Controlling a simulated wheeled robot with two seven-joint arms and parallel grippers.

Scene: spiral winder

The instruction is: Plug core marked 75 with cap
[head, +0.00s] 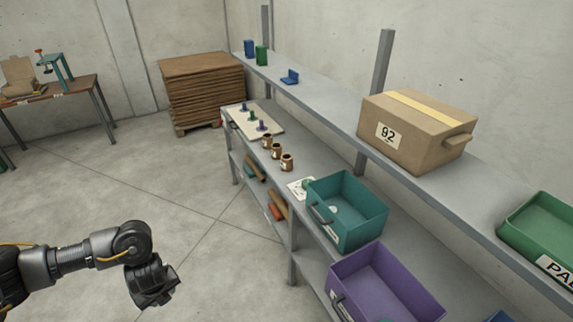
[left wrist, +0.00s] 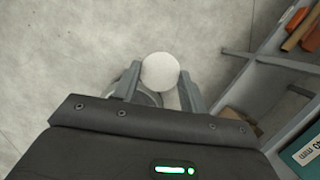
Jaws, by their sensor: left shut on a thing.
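My left gripper (head: 158,290) is over the floor at the lower left of the head view, apart from the shelf. In the left wrist view its fingers (left wrist: 158,84) are shut on a round white cap (left wrist: 160,71). Three short brown cores stand in a row on the middle shelf: a far core (head: 267,142), a middle core (head: 276,151) and a near core (head: 287,162). Their marks are too small to read. My right gripper is not in view.
A teal bin (head: 362,219) with a small white thing inside and a purple bin (head: 352,262) stand nearer along the shelf (head: 315,160). A pale board (head: 240,113) with several pegs lies beyond the cores. A carton marked 92 (head: 412,140) sits above. The floor is open.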

